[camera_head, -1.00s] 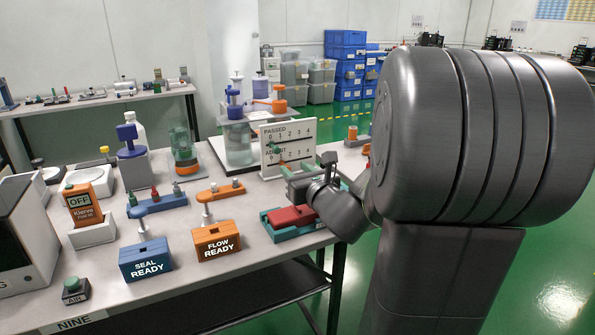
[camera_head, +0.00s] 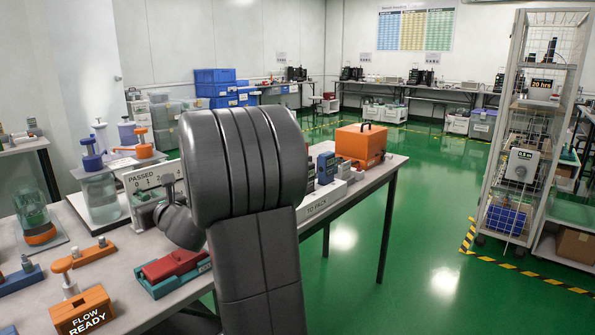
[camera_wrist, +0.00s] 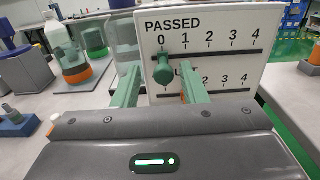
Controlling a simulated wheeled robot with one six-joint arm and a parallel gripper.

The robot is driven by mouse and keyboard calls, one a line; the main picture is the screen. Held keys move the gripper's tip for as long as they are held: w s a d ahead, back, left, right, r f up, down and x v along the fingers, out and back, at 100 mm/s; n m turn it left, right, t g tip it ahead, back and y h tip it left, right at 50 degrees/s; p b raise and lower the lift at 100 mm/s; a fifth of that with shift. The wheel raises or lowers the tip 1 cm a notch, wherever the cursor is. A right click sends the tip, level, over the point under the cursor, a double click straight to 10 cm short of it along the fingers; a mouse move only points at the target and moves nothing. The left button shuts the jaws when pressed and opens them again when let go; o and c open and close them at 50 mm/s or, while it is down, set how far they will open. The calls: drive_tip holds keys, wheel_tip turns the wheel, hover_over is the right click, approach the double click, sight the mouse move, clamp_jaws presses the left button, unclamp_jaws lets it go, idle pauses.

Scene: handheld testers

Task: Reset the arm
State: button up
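My gripper (camera_wrist: 160,84) shows in the wrist view with its two green fingers apart and nothing held between them. It faces a white counter board (camera_wrist: 228,52) marked PASSED, with numbers 0 to 4. A green peg (camera_wrist: 163,70) sits by the 0 of the PASSED row, beyond and between the fingers; I cannot tell if they touch it. An orange peg on the lower row is mostly hidden behind the right finger. In the head view, the board (camera_head: 140,181) is partly covered by my arm, and the gripper's fingers are hard to make out.
A red and green device (camera_head: 172,267) lies near the table's front edge, below my arm. An orange block marked FLOW READY (camera_head: 83,312) is at lower left. An orange case (camera_head: 361,143) stands at the table's far end. Green floor right of the table is open up to a wire rack (camera_head: 530,130).

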drive_tip(key=shift+x, duration=1.05)
drive_tip(key=shift+w+d, duration=0.25)
drive_tip(key=shift+d, duration=0.05)
